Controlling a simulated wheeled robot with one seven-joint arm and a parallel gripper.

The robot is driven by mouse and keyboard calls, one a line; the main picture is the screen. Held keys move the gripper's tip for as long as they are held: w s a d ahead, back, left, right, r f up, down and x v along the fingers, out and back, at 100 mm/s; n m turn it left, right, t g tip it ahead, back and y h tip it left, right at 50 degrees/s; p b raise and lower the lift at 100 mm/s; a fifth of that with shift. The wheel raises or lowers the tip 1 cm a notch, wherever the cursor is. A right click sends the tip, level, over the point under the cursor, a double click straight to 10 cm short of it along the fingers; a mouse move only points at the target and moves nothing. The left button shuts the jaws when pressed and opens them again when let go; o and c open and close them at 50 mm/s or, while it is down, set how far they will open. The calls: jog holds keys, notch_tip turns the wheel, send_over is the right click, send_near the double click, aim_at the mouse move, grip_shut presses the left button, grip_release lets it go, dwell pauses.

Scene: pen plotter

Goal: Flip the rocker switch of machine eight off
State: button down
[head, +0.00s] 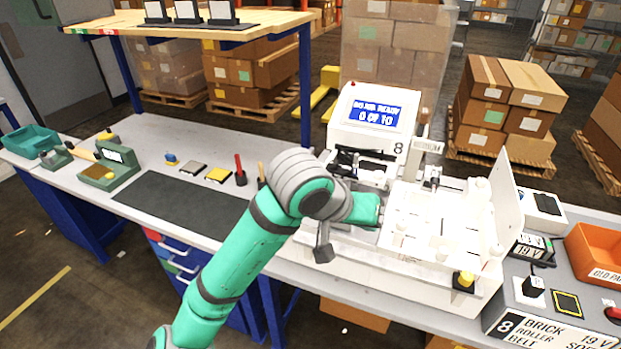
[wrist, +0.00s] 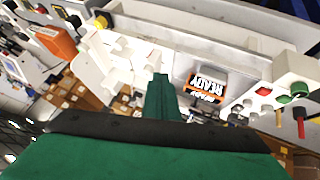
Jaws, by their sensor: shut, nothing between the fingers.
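Machine eight (head: 365,130) is a white plotter with a blue screen reading "0 OF 10" and an 8 on its side. Its white bed (head: 430,225) lies at the screen's right. My gripper is over the bed's left part in the head view, its fingertips not clearly seen there. In the wrist view my gripper (wrist: 161,82) has its green fingers together with nothing between them. I cannot make out the rocker switch for certain in either view.
A grey supply box (head: 560,315) labelled 8, 19 V, stands at the right, beside an orange bin (head: 597,255). A clear white plate (head: 507,205) stands upright at the bed's right edge. A dark mat (head: 180,205) and small tools lie on the left bench.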

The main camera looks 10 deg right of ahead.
jog(key=w+d+f+n+t+h, duration=0.3)
jog(key=f+n+t+h, duration=0.3)
jog(key=n+t, duration=0.1)
jog(key=s+a+f+n+t+y, duration=0.35)
jog(key=s+a+f, duration=0.2)
jog(key=f, duration=0.35)
jog(key=s+a+f+n+t+y, duration=0.25)
jog(key=s+a+f+y, duration=0.25)
jog(key=a+f, duration=0.3)
jog(key=s+a+f+m+y, duration=0.1)
jog(key=s+a, duration=0.3)
jog(key=s, duration=0.4)
jog(key=s+a+f+m+y, duration=0.2)
jog(key=s+a+m, duration=0.1)
jog(key=s, duration=0.5)
jog(key=s+a+f+m+g+y, duration=0.1)
jog(key=s+a+y, duration=0.1)
jog(key=s+a, duration=0.3)
jog(key=s, duration=0.3)
jog(key=shift+s+f+m, duration=0.2)
jog(key=shift+s+m, duration=0.2)
